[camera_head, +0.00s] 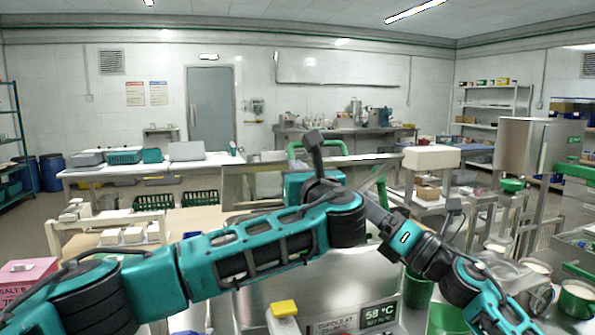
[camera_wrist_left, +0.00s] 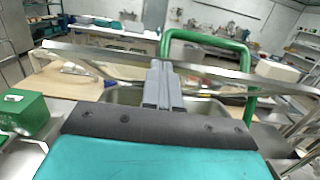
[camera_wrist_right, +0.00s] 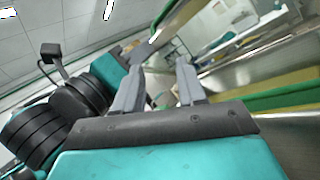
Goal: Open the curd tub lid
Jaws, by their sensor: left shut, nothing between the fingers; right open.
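A steel tub-like piece (camera_head: 240,183) with an edge stands in mid-view, partly behind my left arm. A green loop handle (camera_head: 318,147) rises behind it. In the left wrist view the green handle (camera_wrist_left: 207,42) stands just right of my left fingers, beside a long steel bar (camera_wrist_left: 90,53) and an open steel basin (camera_wrist_left: 130,96). I cannot tell which part is the lid. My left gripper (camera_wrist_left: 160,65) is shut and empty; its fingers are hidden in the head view. My right gripper (camera_wrist_right: 158,72) is open and empty, near my left wrist.
A pink salt box (camera_head: 28,275) is at the lower left. A green bucket (camera_head: 417,290) stands below the right arm. Steel racks and vessels (camera_head: 535,267) crowd the right side.

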